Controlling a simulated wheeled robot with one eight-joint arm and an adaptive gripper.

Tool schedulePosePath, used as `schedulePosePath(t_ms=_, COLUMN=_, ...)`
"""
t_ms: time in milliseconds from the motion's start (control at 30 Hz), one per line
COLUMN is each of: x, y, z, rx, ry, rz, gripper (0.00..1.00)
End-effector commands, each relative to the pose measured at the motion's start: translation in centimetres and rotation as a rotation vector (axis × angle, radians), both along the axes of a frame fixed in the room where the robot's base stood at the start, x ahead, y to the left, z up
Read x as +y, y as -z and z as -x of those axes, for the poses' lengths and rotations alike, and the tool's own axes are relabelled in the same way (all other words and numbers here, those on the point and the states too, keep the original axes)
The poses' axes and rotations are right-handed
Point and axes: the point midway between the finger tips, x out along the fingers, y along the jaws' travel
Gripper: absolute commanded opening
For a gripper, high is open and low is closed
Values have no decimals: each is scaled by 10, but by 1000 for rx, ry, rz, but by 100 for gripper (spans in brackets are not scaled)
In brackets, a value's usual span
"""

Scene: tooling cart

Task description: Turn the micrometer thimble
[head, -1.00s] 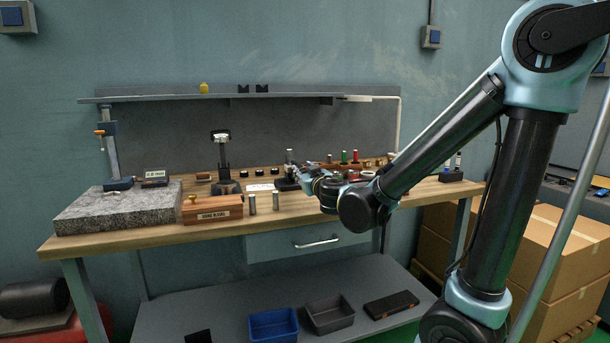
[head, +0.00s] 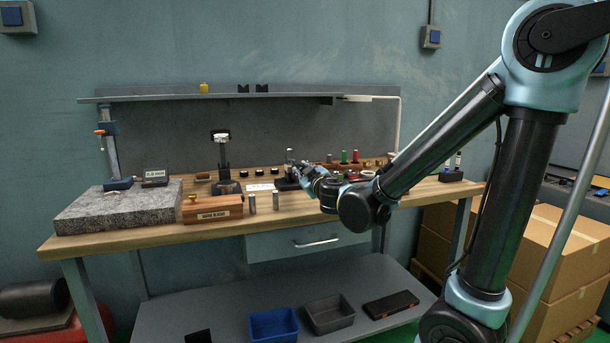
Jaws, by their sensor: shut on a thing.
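My gripper (head: 298,170) is over the wooden bench, right of its middle, at the end of my arm. It is small in the head view and its fingers are hard to make out. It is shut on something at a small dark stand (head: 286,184). The micrometer thimble itself cannot be told apart there; my gripper and wrist hide much of that spot. A silvery upright piece (head: 289,155) shows just behind the fingers.
A granite plate (head: 115,208) is at the left of the bench (head: 330,222). A wooden block box (head: 213,208), two metal cylinders (head: 264,202) and a dark gauge stand (head: 226,186) are left of my gripper. A rack with coloured plugs (head: 345,163) stands behind my wrist.

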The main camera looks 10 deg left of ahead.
Motion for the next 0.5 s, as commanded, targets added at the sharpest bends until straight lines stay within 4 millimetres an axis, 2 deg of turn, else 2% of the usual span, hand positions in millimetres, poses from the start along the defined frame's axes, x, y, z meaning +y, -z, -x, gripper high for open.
schedulePosePath(t_ms=500, x=-1, y=0, z=-1, rx=-256, ry=3, rz=418, gripper=0)
